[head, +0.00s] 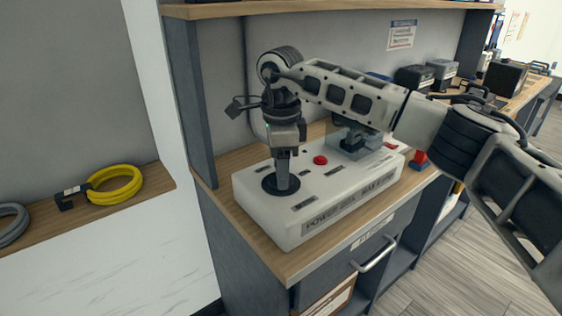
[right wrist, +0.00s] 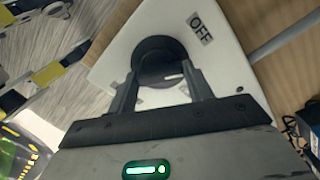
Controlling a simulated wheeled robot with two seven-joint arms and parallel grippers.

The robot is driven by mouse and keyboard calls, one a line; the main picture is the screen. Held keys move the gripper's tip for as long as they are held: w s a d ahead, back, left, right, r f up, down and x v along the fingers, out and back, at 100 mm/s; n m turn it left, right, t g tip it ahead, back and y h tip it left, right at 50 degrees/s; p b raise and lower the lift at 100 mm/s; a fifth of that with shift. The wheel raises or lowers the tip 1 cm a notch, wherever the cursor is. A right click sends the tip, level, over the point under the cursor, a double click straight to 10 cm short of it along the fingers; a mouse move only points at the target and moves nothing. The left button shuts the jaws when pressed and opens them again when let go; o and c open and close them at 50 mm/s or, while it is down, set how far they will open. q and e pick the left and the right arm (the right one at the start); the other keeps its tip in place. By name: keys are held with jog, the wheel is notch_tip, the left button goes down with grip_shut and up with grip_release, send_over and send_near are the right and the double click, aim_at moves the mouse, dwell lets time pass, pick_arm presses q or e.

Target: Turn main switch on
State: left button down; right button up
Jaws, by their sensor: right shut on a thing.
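The main switch is a round black rotary knob (head: 270,186) at the near left of the white power box (head: 262,222). It also shows in the right wrist view (right wrist: 152,48), with a white mark on it and an OFF label (right wrist: 201,28) beside it. My right gripper (head: 283,186) points down at the knob from above. In the right wrist view its two fingers (right wrist: 161,80) stand on either side of the knob's grip, shut on it. The grip is mostly hidden by the fingers. My left gripper is in neither view.
A red button (head: 320,160) and a clear cover (head: 362,160) sit farther along the box top. A drawer handle (head: 374,255) juts out below the wooden bench edge. A yellow cable coil (head: 115,186) lies on the left ledge. Dark boxes (head: 412,77) stand behind my right arm.

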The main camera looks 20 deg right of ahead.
jog(key=m, duration=0.3)
jog(key=shift+m+p, duration=0.35)
jog(key=shift+m, duration=0.05)
jog(key=m, duration=0.3)
jog(key=shift+m+p, duration=0.3)
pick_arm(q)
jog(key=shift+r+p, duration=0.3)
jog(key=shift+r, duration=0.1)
pick_arm(e)
jog(key=m, duration=0.4)
jog(key=shift+m, duration=0.3)
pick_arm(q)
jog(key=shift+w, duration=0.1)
pick_arm(e)
jog(key=o, duration=1)
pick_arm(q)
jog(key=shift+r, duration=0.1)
